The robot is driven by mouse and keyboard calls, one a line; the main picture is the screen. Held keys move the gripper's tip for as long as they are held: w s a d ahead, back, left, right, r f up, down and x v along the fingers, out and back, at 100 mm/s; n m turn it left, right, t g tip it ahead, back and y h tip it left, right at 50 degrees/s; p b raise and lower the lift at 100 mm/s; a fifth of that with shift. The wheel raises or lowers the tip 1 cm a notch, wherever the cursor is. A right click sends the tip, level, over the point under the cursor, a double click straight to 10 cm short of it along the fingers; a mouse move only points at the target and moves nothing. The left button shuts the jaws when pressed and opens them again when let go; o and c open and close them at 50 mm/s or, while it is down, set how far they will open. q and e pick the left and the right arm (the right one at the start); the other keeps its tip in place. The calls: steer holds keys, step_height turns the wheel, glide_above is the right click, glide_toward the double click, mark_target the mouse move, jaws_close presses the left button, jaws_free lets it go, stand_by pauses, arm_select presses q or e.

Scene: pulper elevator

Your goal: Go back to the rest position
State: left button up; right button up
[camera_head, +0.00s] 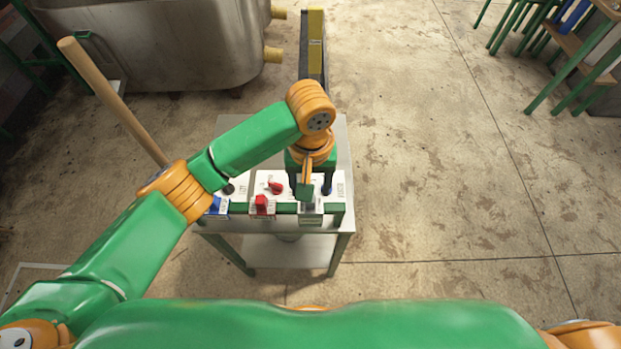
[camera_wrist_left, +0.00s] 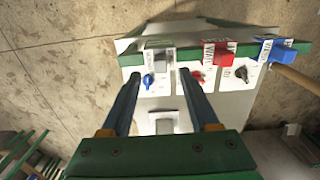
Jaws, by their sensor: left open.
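My left arm comes in from the left in the head view. My left gripper (camera_head: 311,187) hangs over the right part of a control panel on a small metal table (camera_head: 340,150). In the left wrist view its two dark fingers (camera_wrist_left: 159,76) are spread, with nothing held between them. A blue knob (camera_wrist_left: 148,80) and a grey block (camera_wrist_left: 160,58) show between and just beyond the fingertips; I cannot tell whether the fingers touch the panel. My right gripper is not in view.
The panel also carries a red knob (camera_head: 276,187), a red block (camera_head: 262,205) and a blue block (camera_head: 215,205). A wooden pole (camera_head: 110,98) leans at left. A metal tank (camera_head: 160,45) stands behind.

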arm_select(q)
steer(key=s+d+f+m+h, duration=0.2)
steer(key=s+f+h, duration=0.2)
steer(key=s+f, duration=0.1)
steer(key=s+a+f+t+y, duration=0.2)
steer(key=s+a, duration=0.2)
steer(key=a, duration=0.5)
steer(key=s+a+f+t+y, duration=0.2)
steer(key=s+a+f, duration=0.15)
steer(key=a, duration=0.55)
step_height(320, 180, down, 15)
steer(key=s+g, duration=0.2)
steer(key=s+a+f+g, duration=0.1)
steer(key=s+a+f, duration=0.2)
steer(key=s+f, duration=0.8)
steer(key=shift+s, duration=0.85)
steer(key=shift+d+f, duration=0.1)
steer(key=shift+f, duration=0.05)
